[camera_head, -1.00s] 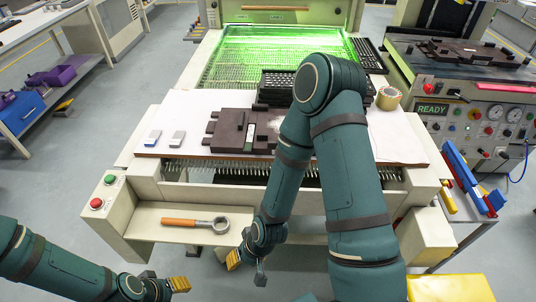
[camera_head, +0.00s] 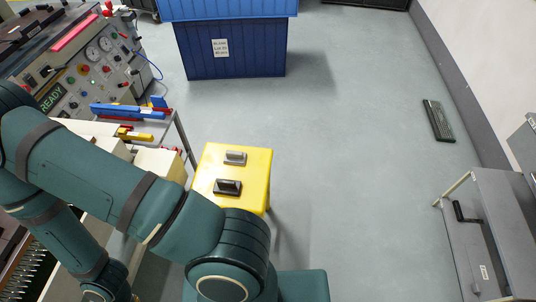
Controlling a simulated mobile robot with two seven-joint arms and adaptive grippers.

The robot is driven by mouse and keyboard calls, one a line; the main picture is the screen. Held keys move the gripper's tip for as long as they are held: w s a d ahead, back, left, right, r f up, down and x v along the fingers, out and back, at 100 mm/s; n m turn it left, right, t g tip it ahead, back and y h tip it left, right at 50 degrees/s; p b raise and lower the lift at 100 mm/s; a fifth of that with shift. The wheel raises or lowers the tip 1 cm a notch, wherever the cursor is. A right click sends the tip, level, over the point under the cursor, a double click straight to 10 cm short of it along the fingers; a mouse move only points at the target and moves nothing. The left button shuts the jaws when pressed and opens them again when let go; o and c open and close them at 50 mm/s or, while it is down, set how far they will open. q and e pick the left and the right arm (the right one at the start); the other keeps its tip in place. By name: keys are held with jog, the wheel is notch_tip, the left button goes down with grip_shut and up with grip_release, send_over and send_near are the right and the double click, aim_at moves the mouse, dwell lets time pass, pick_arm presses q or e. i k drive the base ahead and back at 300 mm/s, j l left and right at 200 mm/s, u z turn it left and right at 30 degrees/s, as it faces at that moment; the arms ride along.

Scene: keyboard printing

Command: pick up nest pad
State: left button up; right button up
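I cannot tell for certain which thing is the nest pad. A yellow stool (camera_head: 238,177) stands in the middle of the view. On it lie a grey handled block (camera_head: 235,157) at the far side and a dark handled block (camera_head: 227,187) nearer me, apart from each other. The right gripper is out of the frame. My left gripper is not in view either. Nothing touches the two blocks.
A control machine (camera_head: 75,85) with dials stands at upper left. Beside it a small table holds blue and yellow tools (camera_head: 125,110). A blue cabinet (camera_head: 230,50) stands at the back. A black keyboard (camera_head: 438,121) lies on the floor. A grey case (camera_head: 490,230) is at right. Floor between is clear.

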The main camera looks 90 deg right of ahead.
aim_at(231, 156)
jog(key=z, duration=2.7)
jog(key=u, duration=1.85)
jog(key=z, duration=1.85)
jog(key=i+l, duration=0.1)
jog(key=l, duration=0.15)
jog(key=i+l, duration=0.1)
jog(key=l, duration=0.15)
jog(key=u, duration=0.05)
